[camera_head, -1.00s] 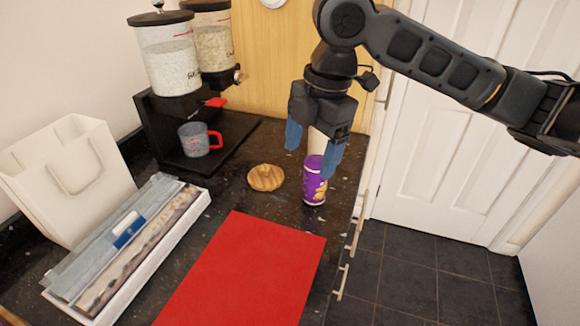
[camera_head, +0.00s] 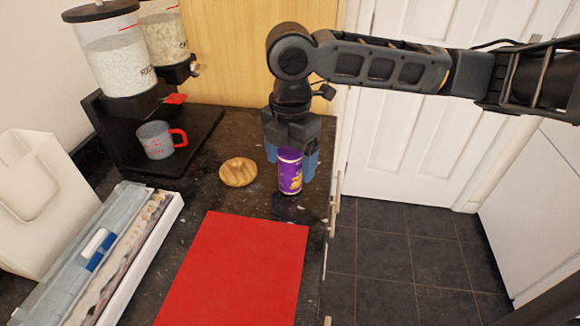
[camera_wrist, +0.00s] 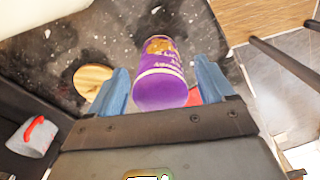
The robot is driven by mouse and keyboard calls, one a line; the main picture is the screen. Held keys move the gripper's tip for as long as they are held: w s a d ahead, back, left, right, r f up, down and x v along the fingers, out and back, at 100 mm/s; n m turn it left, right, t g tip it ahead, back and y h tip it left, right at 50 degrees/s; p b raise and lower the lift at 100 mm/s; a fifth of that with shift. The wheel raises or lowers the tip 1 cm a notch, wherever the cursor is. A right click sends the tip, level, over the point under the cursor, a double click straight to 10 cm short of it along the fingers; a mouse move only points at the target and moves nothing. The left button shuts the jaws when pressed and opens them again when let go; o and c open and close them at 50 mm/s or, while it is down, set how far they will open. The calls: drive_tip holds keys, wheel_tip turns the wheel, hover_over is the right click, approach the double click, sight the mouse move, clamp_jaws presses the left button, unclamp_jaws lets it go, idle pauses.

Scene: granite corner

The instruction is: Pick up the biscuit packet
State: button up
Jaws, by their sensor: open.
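The biscuit packet (camera_head: 289,173) is a purple tube with yellow print near the right edge of the dark counter. It appears upright. My gripper (camera_head: 290,160) points down over it, with blue fingers on either side in the head view. In the wrist view the packet (camera_wrist: 163,75) lies between the two open fingertips (camera_wrist: 163,82), with a small gap to each finger. The packet's far side is hidden.
A round wooden piece (camera_head: 238,172) lies just left of the packet. A red mat (camera_head: 235,270) lies in front. A grey mug (camera_head: 155,140) with a red handle stands by the cereal dispenser (camera_head: 115,60). A long box (camera_head: 130,260) and white bag (camera_head: 40,200) are left.

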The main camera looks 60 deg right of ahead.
drive_tip(key=shift+c, duration=0.5)
drive_tip(key=c, duration=1.1)
